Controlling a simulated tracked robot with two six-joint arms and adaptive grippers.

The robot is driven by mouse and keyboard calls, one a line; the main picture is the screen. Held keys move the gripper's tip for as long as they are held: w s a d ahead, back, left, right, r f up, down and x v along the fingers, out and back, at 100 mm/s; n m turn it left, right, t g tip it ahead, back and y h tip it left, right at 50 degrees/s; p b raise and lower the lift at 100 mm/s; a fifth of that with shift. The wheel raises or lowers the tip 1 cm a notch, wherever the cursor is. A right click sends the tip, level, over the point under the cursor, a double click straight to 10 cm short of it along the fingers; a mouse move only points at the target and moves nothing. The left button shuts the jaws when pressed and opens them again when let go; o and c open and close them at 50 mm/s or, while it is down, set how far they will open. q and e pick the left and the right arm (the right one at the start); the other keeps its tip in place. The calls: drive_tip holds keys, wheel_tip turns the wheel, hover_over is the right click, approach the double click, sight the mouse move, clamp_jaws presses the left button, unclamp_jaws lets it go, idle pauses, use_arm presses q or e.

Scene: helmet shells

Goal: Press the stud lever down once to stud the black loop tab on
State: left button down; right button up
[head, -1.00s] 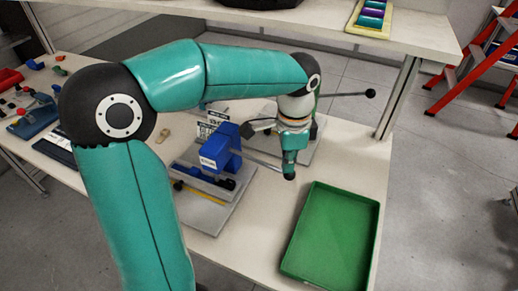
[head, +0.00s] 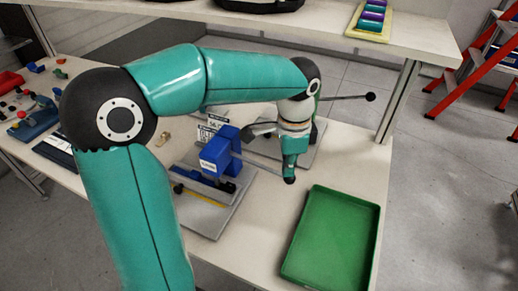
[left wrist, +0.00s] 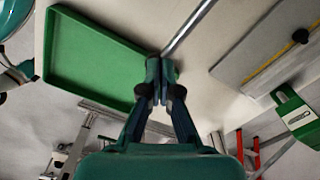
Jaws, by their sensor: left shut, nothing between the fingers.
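My left gripper (head: 289,179) points down, shut and empty, just right of the blue press. Its closed fingertips (left wrist: 160,90) show in the left wrist view. The blue press (head: 217,153) stands on a grey base plate (head: 207,218) with a yellow strip and dark parts. A thin metal lever (head: 259,162) runs from the press toward my gripper; a metal rod (left wrist: 190,27) passes beside the fingertips in the wrist view. Whether they touch is unclear. I cannot make out the black loop tab. The press label is too small to read.
An empty green tray (head: 284,273) lies right of the press. Behind my wrist is a second station, partly hidden, with a rod ending in a black knob (head: 370,97). A green block (left wrist: 295,113) shows in the wrist view. A shelf (head: 400,38) overhangs the back.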

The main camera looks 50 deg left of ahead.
wheel_tip(320, 180, up, 12)
drive_tip(key=p, duration=1.1)
drive_tip(key=shift+p, duration=0.3)
idle(0.3)
